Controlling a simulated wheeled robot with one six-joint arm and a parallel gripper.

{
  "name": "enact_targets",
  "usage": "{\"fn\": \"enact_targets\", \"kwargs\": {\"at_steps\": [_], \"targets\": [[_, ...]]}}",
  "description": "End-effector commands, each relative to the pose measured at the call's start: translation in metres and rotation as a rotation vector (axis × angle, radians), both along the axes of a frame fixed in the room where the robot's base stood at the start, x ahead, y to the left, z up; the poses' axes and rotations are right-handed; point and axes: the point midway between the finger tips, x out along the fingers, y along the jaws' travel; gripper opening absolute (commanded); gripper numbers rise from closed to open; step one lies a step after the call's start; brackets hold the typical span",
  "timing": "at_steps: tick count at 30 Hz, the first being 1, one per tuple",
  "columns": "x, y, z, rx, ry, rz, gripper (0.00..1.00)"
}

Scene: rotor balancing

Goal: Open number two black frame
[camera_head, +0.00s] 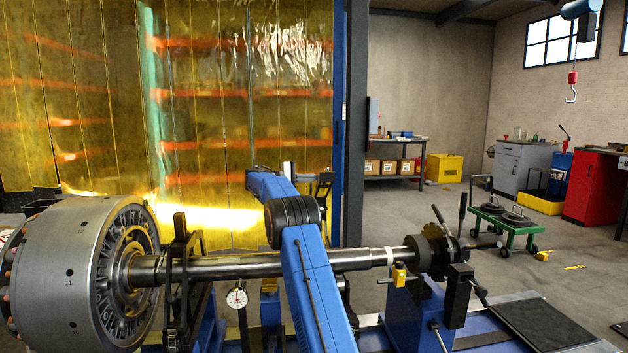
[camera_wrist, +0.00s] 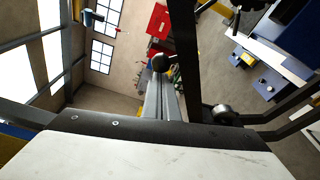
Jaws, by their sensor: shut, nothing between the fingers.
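In the head view one black frame (camera_head: 180,262) stands upright around the steel shaft (camera_head: 235,266) beside the big rotor (camera_head: 75,268). Which is number two I cannot read. In the wrist view black frame bars (camera_wrist: 187,70) run close by on the right.
A dial gauge (camera_head: 237,298) hangs below the shaft. The black-topped blue stand (camera_head: 415,310) carries the shaft's right end. A yellow curtain (camera_head: 240,100) closes the back left. A green cart (camera_head: 503,225) and red cabinet (camera_head: 590,187) stand across open floor at right.

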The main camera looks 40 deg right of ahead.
Motion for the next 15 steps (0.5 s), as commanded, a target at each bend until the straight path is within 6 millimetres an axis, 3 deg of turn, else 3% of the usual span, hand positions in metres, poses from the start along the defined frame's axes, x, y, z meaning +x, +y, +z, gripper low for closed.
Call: {"fn": "enact_targets", "kwargs": {"at_steps": [8,15], "targets": [[-0.005,0.003,0.002,-0.008,-0.014,0.000,0.00],[-0.030,0.019,0.013,-0.057,-0.092,-0.002,0.00]]}}
